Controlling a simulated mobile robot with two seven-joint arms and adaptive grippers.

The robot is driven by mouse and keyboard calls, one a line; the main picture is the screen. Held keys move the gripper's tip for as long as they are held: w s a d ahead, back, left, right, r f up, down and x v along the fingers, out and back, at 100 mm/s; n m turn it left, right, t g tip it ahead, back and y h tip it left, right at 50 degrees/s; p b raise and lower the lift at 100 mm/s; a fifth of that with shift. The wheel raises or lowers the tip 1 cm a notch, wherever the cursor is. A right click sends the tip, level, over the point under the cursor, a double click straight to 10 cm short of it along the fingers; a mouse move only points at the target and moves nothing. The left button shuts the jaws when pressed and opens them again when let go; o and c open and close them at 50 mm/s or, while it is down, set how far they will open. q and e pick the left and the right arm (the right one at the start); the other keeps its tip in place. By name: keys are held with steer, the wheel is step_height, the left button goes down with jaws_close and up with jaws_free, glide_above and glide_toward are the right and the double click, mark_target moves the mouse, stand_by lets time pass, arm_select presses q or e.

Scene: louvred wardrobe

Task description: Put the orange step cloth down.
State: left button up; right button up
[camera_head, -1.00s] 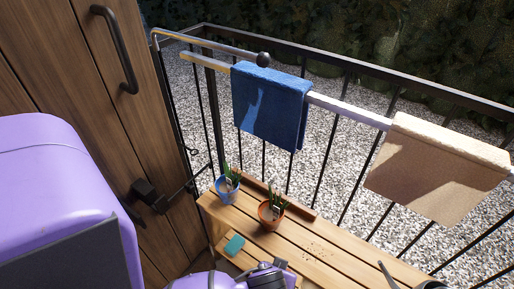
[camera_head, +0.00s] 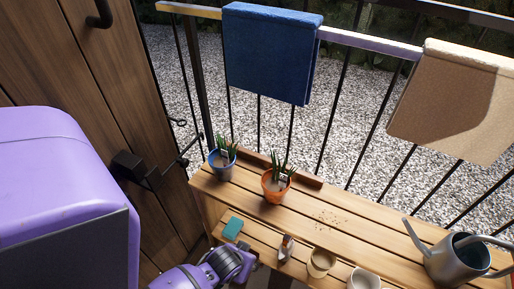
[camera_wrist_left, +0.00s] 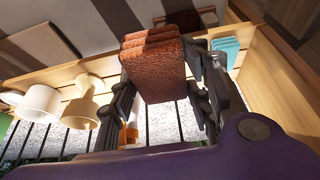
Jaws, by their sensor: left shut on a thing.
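The orange step cloth (camera_wrist_left: 158,75), rust-coloured, thick and folded in layers, is held between the dark fingers of my left gripper (camera_wrist_left: 162,98) in the left wrist view. The gripper is shut on it, with a finger along each side. In the head view my left gripper (camera_head: 238,262) is at the bottom edge, over the front of the wooden bench (camera_head: 345,212). The cloth cannot be made out there. Whether it touches anything below is unclear. My right gripper is not in view.
Two potted plants (camera_head: 222,158) and a watering can (camera_head: 455,258) are on the bench. Blue (camera_head: 268,52) and beige (camera_head: 458,100) towels hang on the railing.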

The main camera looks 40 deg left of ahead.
arm_select(q)
steer(key=b, duration=0.4)
glide_toward(259, 240)
steer(key=w+b, duration=0.1)
steer(key=w+f+b, duration=0.1)
steer(key=b, duration=0.1)
steer(key=shift+a+f, duration=0.25)
steer(key=shift+s+b+x, duration=0.2)
steer(key=shift+b+x, duration=0.05)
steer(key=shift+x, duration=0.5)
steer(key=shift+s+b+x, duration=0.15)
steer(key=shift+b+x, duration=0.1)
steer(key=shift+x, duration=0.5)
steer(key=shift+f, duration=0.1)
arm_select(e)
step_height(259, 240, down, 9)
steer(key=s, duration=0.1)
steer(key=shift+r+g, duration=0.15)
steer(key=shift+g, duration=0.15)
arm_select(q)
steer(key=shift+f, duration=0.55)
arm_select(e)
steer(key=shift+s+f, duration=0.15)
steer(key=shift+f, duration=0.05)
arm_select(q)
steer(key=shift+s, duration=0.1)
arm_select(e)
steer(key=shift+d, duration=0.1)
